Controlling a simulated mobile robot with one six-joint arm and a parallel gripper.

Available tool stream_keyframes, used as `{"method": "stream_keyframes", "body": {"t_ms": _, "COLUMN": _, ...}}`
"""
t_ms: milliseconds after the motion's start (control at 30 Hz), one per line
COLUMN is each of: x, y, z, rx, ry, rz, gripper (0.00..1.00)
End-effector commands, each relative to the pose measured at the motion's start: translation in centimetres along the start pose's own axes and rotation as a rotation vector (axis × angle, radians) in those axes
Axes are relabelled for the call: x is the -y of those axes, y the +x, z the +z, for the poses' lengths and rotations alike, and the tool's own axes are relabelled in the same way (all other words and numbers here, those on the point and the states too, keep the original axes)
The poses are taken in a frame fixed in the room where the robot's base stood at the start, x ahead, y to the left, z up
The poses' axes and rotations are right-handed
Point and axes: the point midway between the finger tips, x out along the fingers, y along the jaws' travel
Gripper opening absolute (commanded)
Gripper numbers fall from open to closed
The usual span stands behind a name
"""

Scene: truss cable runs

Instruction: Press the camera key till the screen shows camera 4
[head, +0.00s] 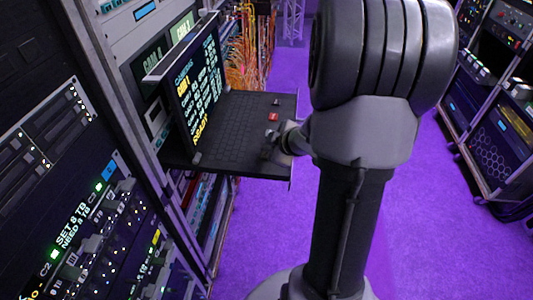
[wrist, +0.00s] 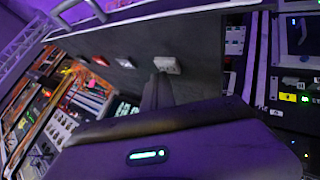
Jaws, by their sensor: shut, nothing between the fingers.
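A tilted screen (head: 197,85) in the head view shows a yellow line that seems to read CAM 1, white lines below it too small to read for certain, and yellow READY at the bottom. Below it a dark keyboard shelf (head: 232,118) sticks out from the rack. A red key (head: 273,116) sits on its right part; it also shows in the wrist view (wrist: 98,61). My gripper (head: 268,151) is shut and empty, low over the shelf's right side. In the wrist view its tips (wrist: 159,78) are at a pale key (wrist: 168,65); I cannot tell whether they touch it. No key's label is readable.
Two small displays (head: 152,58) with CAM lettering stand behind the screen. A rack with SET 8 TB text (head: 72,224) fills the left foreground. Orange cables (head: 250,55) hang behind the shelf. Purple floor (head: 245,240) is open to the right, up to another rack (head: 490,110).

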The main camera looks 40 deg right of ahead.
Motion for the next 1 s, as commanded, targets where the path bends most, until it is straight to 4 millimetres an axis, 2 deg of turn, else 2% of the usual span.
{"method": "stream_keyframes", "body": {"t_ms": 1000, "x": 0.42, "y": 0.54, "z": 0.40, "rx": 0.000, "ry": -0.001, "rz": -0.001, "gripper": 0.00}}
